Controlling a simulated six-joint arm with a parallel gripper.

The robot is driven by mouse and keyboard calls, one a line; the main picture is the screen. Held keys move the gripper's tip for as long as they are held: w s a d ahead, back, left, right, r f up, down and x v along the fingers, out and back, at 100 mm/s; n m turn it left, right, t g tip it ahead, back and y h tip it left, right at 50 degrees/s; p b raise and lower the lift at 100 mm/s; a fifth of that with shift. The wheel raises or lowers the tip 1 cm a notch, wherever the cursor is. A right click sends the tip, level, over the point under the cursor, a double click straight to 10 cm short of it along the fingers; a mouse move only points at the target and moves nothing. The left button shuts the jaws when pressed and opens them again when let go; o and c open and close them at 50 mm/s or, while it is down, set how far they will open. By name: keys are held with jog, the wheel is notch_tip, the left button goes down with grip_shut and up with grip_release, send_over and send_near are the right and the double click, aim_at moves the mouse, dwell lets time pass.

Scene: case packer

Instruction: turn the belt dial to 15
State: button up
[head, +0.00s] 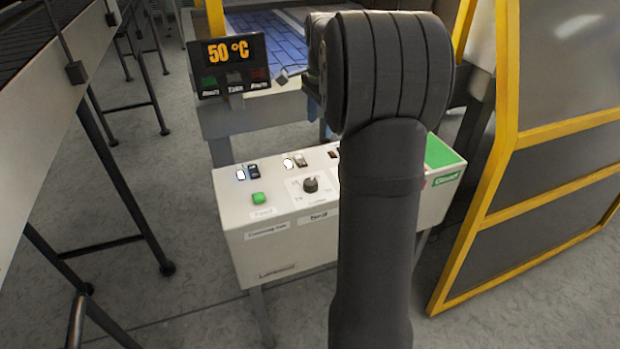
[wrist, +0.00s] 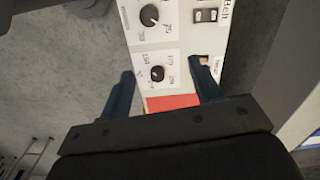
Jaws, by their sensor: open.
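My gripper (wrist: 165,88) is open in the wrist view, its two dark blue fingers apart and nothing held. A black dial (wrist: 157,73) on a white plate shows between and just beyond the fingertips. Another black dial (wrist: 149,15) shows farther up, beside a dark rocker switch (wrist: 206,15) with a label that reads "Belt". The scale numbers are too small to read surely, so I cannot tell either setting. In the head view one dial (head: 310,184) shows on the white control box (head: 290,240). My arm hides the box's middle and my fingers.
A green button (head: 258,198) and small switches sit left on the box; a green panel (head: 442,153) is at its right. A red patch (wrist: 170,102) lies between my fingers. A display (head: 228,65) reads 50 °C. A yellow-framed guard (head: 540,180) stands right.

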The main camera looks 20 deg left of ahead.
jog(key=s+a+m, duration=0.2)
jog(key=m, duration=0.2)
send_near(310, 181)
jog(key=shift+m+g+h, duration=0.3)
notch_tip(310, 181, down, 9)
jog(key=shift+a+r, duration=0.1)
jog(key=shift+a, duration=0.05)
jog(key=c, duration=1)
